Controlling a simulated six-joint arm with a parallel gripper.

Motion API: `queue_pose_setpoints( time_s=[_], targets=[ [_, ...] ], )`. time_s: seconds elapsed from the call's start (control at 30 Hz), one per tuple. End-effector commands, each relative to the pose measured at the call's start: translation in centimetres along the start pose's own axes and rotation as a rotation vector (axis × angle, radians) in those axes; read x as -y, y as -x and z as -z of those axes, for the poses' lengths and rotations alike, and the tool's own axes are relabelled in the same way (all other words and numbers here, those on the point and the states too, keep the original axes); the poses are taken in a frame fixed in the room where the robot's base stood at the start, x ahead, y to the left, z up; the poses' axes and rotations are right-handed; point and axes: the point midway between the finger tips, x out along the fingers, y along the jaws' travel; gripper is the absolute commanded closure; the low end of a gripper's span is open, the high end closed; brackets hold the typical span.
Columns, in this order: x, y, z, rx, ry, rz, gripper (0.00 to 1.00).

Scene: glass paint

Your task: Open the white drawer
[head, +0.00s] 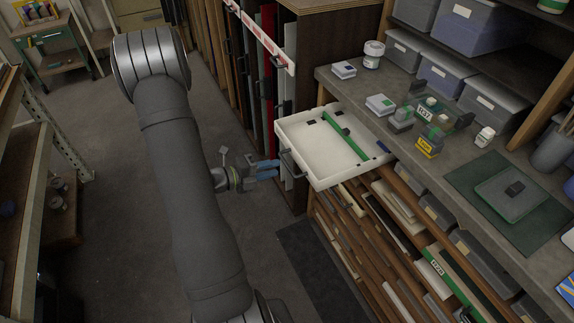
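The white drawer (318,174) sticks out from under the workbench top, pulled well open. Its inside shows a green divider strip (345,135) and small dark patches. A dark bar handle (291,164) is on its front face, at the left. My gripper (278,168), with blue fingers, is just left of the handle. The two fingers look apart, with a gap between them, and I see nothing held. Whether a fingertip touches the handle is too small to tell.
The workbench (463,140) carries small boxes, jars and a green mat (508,187). Upright panels stand in a rack (262,60) behind my gripper. Slanted boards fill the space below the drawer. A shelf (22,190) stands at the far left. The floor between is clear.

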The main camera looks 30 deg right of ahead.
Motion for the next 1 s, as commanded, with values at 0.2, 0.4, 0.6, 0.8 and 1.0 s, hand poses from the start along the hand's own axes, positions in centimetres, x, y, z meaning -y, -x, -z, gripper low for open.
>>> queue_pose_setpoints(
  time_s=[0.2, 0.4, 0.6, 0.8, 1.0],
  targets=[
    [0.0, -3.7, 0.1, -0.004, 0.0, -0.001, 0.72],
    [0.0, -5.5, 0.0, -0.001, 0.0, -0.001, 0.72],
    [0.0, -5.8, 0.0, 0.0, -0.001, -0.001, 0.72],
    [0.0, -5.8, 0.0, 0.0, 0.0, -0.001, 0.78],
    [0.0, -5.8, 0.0, 0.0, 0.0, -0.001, 1.0]
  ],
)
